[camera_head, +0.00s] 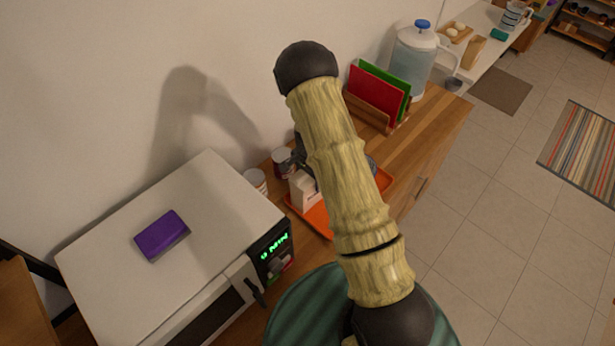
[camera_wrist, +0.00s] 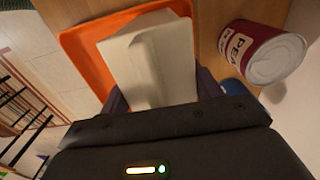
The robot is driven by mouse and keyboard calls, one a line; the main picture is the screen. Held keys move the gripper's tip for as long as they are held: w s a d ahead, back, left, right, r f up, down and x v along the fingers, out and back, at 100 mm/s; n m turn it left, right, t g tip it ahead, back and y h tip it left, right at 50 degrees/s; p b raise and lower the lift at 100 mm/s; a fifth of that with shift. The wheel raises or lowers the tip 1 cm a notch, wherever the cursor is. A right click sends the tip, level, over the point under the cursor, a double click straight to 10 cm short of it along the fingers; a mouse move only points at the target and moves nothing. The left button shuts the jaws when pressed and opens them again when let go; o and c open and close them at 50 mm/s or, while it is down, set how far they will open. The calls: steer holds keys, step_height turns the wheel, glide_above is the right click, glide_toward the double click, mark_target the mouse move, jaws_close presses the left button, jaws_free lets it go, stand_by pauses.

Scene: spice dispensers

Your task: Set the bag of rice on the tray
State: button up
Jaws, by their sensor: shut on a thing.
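The bag of rice looks like a pale, box-shaped packet (camera_wrist: 150,65). It also shows in the head view (camera_head: 304,191), partly behind my arm. My gripper (camera_wrist: 162,92) is shut on it, with a dark finger on each side. The orange tray (camera_wrist: 76,45) lies under the packet on the wooden counter, and it also shows in the head view (camera_head: 318,220). The packet is over the tray; I cannot tell whether its base touches it. My arm hides part of the tray and most of my gripper in the head view.
A red-and-white can (camera_wrist: 265,52) stands beside the tray. A white microwave (camera_head: 175,225) with a purple block (camera_head: 161,235) on top is at left. A rack with red and green boards (camera_head: 377,95) and a water jug (camera_head: 413,55) stand behind.

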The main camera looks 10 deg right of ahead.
steer(key=shift+d+f, duration=0.15)
steer(key=shift+d, duration=0.25)
steer(key=o, duration=1.7)
steer(key=shift+o, duration=0.7)
steer(key=shift+s+a, duration=0.1)
steer(key=shift+a, duration=0.15)
steer(key=shift+r, duration=0.2)
step_height(320, 180, up, 12)
steer(key=b, duration=0.3)
steer(key=shift+b, duration=0.4)
